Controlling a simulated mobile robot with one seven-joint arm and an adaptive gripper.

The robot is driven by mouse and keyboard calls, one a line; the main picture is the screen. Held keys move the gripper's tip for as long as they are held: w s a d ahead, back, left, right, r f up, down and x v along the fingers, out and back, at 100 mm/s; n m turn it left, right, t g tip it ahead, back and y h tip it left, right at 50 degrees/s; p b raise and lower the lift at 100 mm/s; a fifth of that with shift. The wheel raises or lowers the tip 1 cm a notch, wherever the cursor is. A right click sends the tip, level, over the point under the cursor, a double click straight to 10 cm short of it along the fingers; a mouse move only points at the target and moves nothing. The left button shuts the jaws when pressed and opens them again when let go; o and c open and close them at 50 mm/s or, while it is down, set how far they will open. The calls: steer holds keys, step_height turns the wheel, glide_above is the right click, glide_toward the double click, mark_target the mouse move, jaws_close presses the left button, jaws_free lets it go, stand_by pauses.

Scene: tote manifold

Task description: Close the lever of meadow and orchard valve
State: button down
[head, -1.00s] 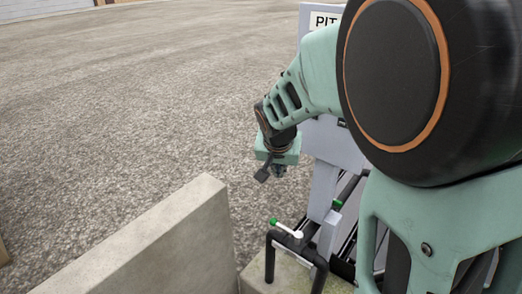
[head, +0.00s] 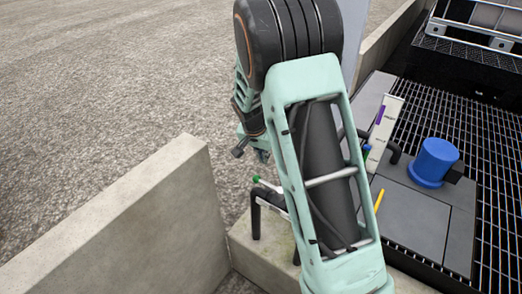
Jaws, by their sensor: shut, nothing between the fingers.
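A valve lever (head: 268,185), white with a green tip, lies across the top of a black pipe (head: 256,215) at the concrete ledge, left of my arm. My gripper (head: 242,152) is small and partly hidden behind my arm. It is shut and empty, above and slightly left of the green tip, apart from it. A yellow lever (head: 379,200) shows right of my arm. No label naming the meadow or orchard valve can be read. Much of the pipework is hidden behind my arm.
A concrete wall (head: 120,225) stands at lower left. On the right are a blue cylinder (head: 433,160) on grey plates, dark grating (head: 490,160) and a tilted white panel (head: 384,130) with coloured marks. Open gravel (head: 110,80) lies at upper left.

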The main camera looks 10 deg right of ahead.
mark_target(269, 185)
steer(key=shift+s+a+f, duration=0.5)
steer(key=shift+s+f, duration=0.1)
steer(key=shift+s, duration=0.1)
steer(key=shift+s+a+f, duration=0.45)
steer(key=shift+s+f, duration=0.1)
steer(key=shift+s, duration=0.15)
